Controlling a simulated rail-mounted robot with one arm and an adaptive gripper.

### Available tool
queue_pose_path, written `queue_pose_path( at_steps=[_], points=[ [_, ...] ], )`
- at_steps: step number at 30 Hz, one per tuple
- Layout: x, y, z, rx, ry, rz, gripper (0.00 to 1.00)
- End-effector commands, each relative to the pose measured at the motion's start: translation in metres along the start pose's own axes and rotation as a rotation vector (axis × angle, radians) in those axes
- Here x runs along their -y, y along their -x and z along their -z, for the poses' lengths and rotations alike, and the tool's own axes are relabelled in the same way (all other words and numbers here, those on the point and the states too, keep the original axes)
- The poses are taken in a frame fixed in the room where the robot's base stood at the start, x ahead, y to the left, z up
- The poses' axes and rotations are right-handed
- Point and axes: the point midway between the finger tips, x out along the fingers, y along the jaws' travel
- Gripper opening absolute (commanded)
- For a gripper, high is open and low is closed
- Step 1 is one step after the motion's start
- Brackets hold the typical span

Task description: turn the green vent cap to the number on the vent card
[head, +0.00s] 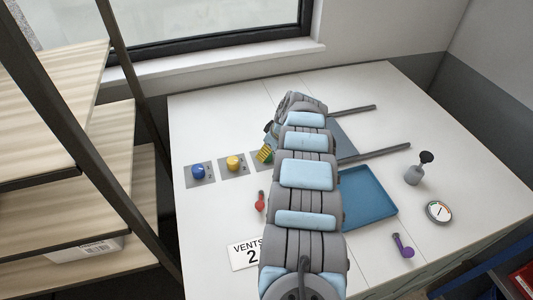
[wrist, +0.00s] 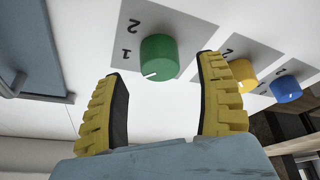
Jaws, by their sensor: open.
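The green vent cap (wrist: 160,57) sits on a grey plate marked 1 and 2 in the wrist view. Its white line is at the lower left of its face, not clearly in line with either number. My gripper (wrist: 162,70) is open, with one yellow finger on each side of the cap in the picture; I see no contact. In the head view my gripper (head: 264,154) is over the row of caps, and the green cap is hidden there. The vent card (head: 245,253) reads VENTS 2, its right end covered by my arm.
A yellow cap (head: 234,163) and a blue cap (head: 198,171) sit on similar plates beside the green one. A blue tray (head: 367,198), red (head: 260,201) and purple (head: 402,245) items, a dial (head: 439,212) and a stamp-like object (head: 415,174) are on the white table.

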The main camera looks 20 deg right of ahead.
Motion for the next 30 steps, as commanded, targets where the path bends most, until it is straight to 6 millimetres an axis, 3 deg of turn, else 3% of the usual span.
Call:
queue_pose_path(
  at_steps=[3, 11, 28, 29, 30],
  points=[
    [0.000, -0.015, -0.004, 0.001, 0.000, -0.001, 0.72],
    [-0.001, -0.028, -0.003, 0.001, 0.001, -0.001, 0.72],
    [0.000, -0.032, -0.001, 0.001, -0.001, 0.001, 0.72],
    [0.000, -0.032, -0.001, 0.001, -0.001, 0.001, 0.68],
    [0.000, -0.032, -0.001, 0.001, -0.001, 0.001, 0.57]
  ],
)
